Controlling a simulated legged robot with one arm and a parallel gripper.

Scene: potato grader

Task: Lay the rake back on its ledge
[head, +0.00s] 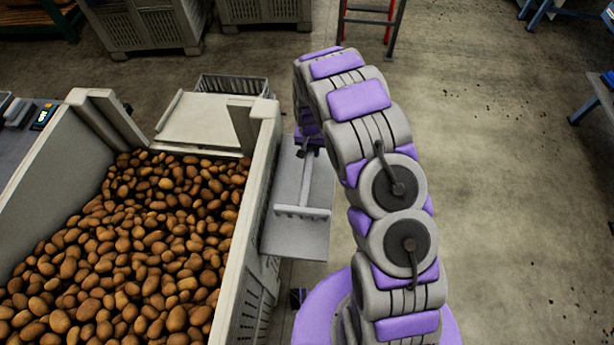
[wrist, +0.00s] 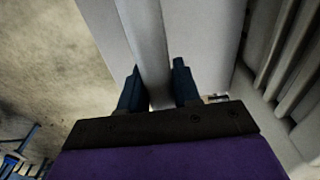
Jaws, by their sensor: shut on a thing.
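The rake (head: 302,211) is grey and T-shaped, with its crossbar toward the near end and its handle pointing away. It lies over the grey ledge (head: 295,240) on the right side of the potato bin. I cannot tell whether it touches the ledge or hangs just above. My gripper (head: 308,148) is at the far end of the handle, mostly hidden by my arm. In the wrist view, the two dark blue fingers of my gripper (wrist: 157,88) are shut on the rake handle (wrist: 148,40), with the pale ledge (wrist: 207,40) behind it.
The bin (head: 262,165) full of potatoes (head: 130,240) stands left of the ledge, its wall rising beside it. A crate (head: 232,86) stands behind it. A red ladder (head: 370,22) is at the back. The floor on the right (head: 500,180) is clear.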

